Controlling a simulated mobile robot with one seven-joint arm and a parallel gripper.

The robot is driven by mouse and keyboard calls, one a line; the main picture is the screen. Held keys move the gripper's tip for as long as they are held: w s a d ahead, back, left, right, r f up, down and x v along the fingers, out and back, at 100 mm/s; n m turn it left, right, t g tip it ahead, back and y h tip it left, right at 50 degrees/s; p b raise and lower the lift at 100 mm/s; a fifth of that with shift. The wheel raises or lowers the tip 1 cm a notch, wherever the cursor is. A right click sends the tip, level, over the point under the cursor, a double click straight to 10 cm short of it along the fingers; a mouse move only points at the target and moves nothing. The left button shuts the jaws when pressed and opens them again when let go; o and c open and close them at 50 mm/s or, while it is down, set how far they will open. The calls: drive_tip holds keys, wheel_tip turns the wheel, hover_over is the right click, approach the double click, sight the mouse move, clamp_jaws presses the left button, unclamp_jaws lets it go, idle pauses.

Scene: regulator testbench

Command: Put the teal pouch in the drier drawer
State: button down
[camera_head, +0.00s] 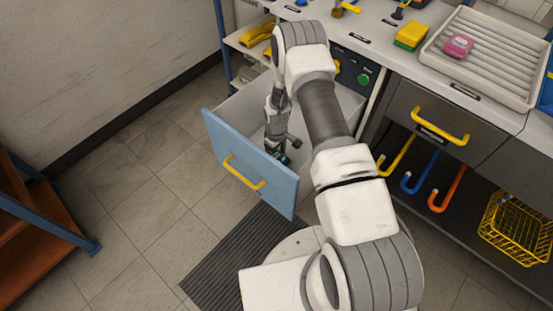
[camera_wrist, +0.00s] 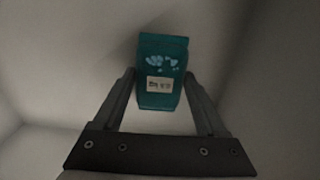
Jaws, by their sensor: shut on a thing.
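The teal pouch (camera_wrist: 161,60) is held between the two fingers of my gripper (camera_wrist: 161,78) in the wrist view, with a pale label and white marks on its face. In the head view a small teal part of the pouch (camera_head: 282,159) shows below my gripper (camera_head: 278,150), inside the open drawer. The drawer (camera_head: 243,167) has a light blue front with a yellow handle and is pulled out. Pale drawer walls surround the pouch in the wrist view. I cannot tell whether the pouch touches the drawer floor.
The worktop holds a yellow and green sponge (camera_head: 411,35) and a ribbed tray (camera_head: 482,62) with a pink item (camera_head: 457,46). A closed dark drawer (camera_head: 440,122) is at right, above coloured hooks and a yellow basket (camera_head: 517,226). An orange shelf (camera_head: 38,220) stands at left.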

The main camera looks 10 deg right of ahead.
drive_tip(key=shift+f, duration=1.05)
drive_tip(key=shift+f+b, duration=0.2)
drive_tip(key=shift+b, duration=0.2)
unclamp_jaws()
drive_tip(key=shift+r, duration=0.1)
